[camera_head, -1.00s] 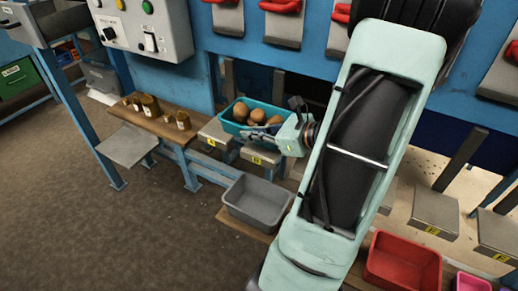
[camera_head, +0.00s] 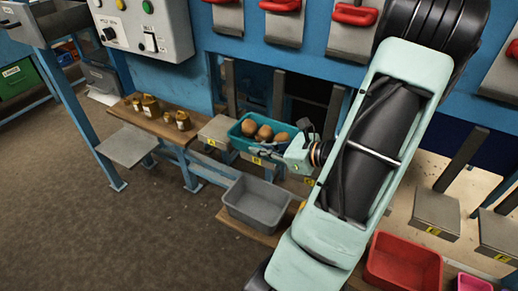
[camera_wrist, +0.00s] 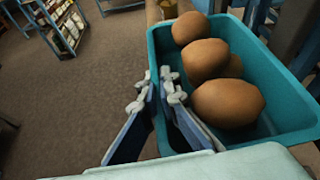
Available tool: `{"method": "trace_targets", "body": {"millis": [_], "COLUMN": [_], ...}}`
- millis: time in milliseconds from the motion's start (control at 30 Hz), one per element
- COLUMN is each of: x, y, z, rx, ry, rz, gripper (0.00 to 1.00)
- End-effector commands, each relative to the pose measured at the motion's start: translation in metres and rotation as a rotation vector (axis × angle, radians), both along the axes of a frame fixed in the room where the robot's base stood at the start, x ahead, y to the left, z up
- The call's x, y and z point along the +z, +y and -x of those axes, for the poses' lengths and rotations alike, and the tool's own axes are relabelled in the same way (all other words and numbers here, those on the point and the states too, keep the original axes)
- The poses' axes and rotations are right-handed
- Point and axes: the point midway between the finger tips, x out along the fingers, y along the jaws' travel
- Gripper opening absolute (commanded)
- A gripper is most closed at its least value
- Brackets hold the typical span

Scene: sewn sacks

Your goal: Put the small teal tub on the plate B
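The small teal tub (camera_head: 240,138) holds several round brown objects. It is over the second yellow-labelled plate from the left (camera_head: 257,161), mostly hiding its top; I cannot tell if it rests on it, and the label is too small to read. My gripper (camera_head: 268,149) is at the tub's near side. In the wrist view the fingers (camera_wrist: 158,92) are close together on the tub's side wall, one outside and one inside. The tub (camera_wrist: 285,135) fills the right of that view and looks roughly level.
Another labelled plate (camera_head: 215,130) stands just left of the tub. A bench with several small brown jars (camera_head: 183,120) is farther left. A grey tub (camera_head: 258,204) is below, a red tub (camera_head: 403,265) at lower right. More plates (camera_head: 436,214) stand right of my arm.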

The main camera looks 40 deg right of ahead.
Motion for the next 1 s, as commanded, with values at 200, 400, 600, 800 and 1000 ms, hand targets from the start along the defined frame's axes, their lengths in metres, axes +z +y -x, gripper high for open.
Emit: {"method": "trace_targets", "body": {"millis": [200,400,600,800,1000], "x": [-0.002,-0.002,0.002,0.012,0.029], "y": [0.0,0.0,0.0,-0.011,-0.025], "z": [0.0,0.0,0.0,0.027,0.066], "rx": [0.0,0.0,0.0,-0.005,-0.005], "ry": [0.0,0.0,0.0,0.001,0.001], "rz": [0.0,-0.001,0.0,0.004,0.004], "gripper": [0.17,0.22,0.22,0.22,0.22]}}
